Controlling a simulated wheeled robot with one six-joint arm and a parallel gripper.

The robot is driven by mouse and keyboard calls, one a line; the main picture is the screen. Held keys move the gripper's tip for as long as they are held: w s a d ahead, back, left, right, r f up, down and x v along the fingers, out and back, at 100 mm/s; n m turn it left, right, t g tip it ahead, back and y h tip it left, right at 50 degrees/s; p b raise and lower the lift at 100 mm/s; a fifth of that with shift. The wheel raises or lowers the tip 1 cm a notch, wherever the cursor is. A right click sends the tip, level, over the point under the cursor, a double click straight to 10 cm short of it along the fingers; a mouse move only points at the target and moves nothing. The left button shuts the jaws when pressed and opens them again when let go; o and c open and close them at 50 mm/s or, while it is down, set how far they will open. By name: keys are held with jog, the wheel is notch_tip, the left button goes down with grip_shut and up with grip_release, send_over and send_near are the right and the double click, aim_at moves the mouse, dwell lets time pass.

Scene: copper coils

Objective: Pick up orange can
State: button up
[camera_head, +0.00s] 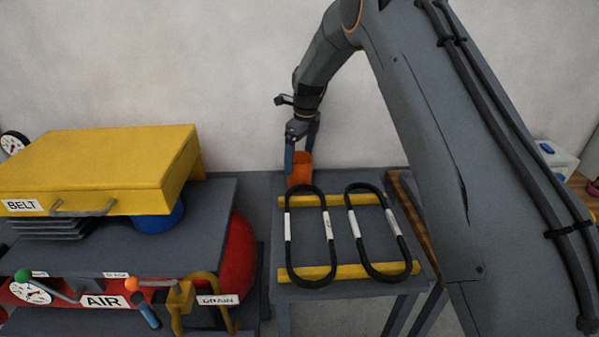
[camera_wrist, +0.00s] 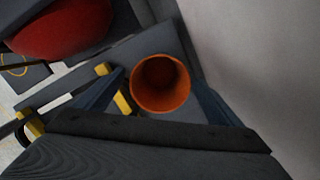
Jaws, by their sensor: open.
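The orange can (camera_head: 299,174) stands upright near the back left corner of the small grey table, by the wall. In the wrist view its round open top (camera_wrist: 160,82) lies between my two fingers. My gripper (camera_head: 301,164) is above and around the can, pointing down, with its fingers apart. In the wrist view the fingers of my gripper (camera_wrist: 165,98) show on the left and right of the can. I cannot tell whether either finger touches it. The can's lower part is partly hidden by a black loop in the head view.
Two black loops (camera_head: 325,238) (camera_head: 397,229) lie on yellow bars (camera_head: 350,271) on the grey table (camera_head: 340,290), in front of the can. A yellow BELT box (camera_head: 100,165) and a red tank (camera_head: 238,258) stand to the left. The wall (camera_head: 240,80) is close behind.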

jog(key=shift+f, duration=0.35)
jog(key=shift+c, duration=0.4)
jog(key=c, duration=1.5)
jog(key=shift+o, duration=0.2)
